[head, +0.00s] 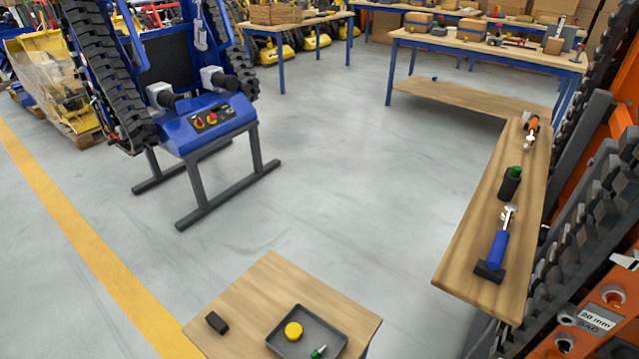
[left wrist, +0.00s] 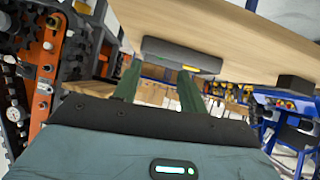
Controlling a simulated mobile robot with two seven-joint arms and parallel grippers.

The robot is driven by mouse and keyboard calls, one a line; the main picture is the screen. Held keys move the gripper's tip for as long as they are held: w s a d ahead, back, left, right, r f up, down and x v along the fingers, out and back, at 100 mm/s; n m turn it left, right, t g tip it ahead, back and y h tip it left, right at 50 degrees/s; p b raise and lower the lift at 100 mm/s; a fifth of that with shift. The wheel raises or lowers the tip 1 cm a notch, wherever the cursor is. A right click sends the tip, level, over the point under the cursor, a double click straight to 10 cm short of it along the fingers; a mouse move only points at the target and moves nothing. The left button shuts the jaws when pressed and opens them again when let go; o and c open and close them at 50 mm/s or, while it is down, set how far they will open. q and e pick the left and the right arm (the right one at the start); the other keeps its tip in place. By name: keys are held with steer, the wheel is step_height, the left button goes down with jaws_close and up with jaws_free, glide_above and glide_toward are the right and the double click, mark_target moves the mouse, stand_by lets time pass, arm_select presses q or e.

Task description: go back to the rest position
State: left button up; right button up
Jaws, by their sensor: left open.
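My left gripper (left wrist: 158,72) shows only in the left wrist view. Its two green fingers stand apart with nothing held between them. Beyond the fingertips is the side of a grey tray (left wrist: 180,54) on a wooden tabletop; I cannot tell the exact gap. In the head view the grey tray (head: 273,341) lies on a small wooden table (head: 250,290) at the bottom, holding a yellow round piece (head: 293,331) and a small green-ended item (head: 318,351). Neither gripper shows in the head view, and my right gripper is in no view.
A black block (head: 216,323) lies left of the tray. A blue tracked carrier (head: 210,125) stands left, an orange one right. Grey floor between is clear.

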arm_select(q)
steer(key=s+a+r+n+y+p, duration=0.1)
steer(key=s+a+n+y+p, duration=0.1)
steer(key=s+a, duration=0.3)
steer(key=s+a+r+n+y+p, duration=0.2)
steer(key=s+a, duration=0.4)
steer(key=s, duration=0.8)
steer(key=shift+n+y+p, duration=0.5)
steer(key=shift+y+p, duration=0.3)
steer(key=shift+p, duration=0.4)
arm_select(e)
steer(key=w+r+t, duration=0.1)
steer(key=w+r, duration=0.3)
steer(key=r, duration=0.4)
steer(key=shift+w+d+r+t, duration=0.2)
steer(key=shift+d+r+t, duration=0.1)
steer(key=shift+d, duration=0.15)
arm_select(q)
steer(key=shift+a, duration=0.1)
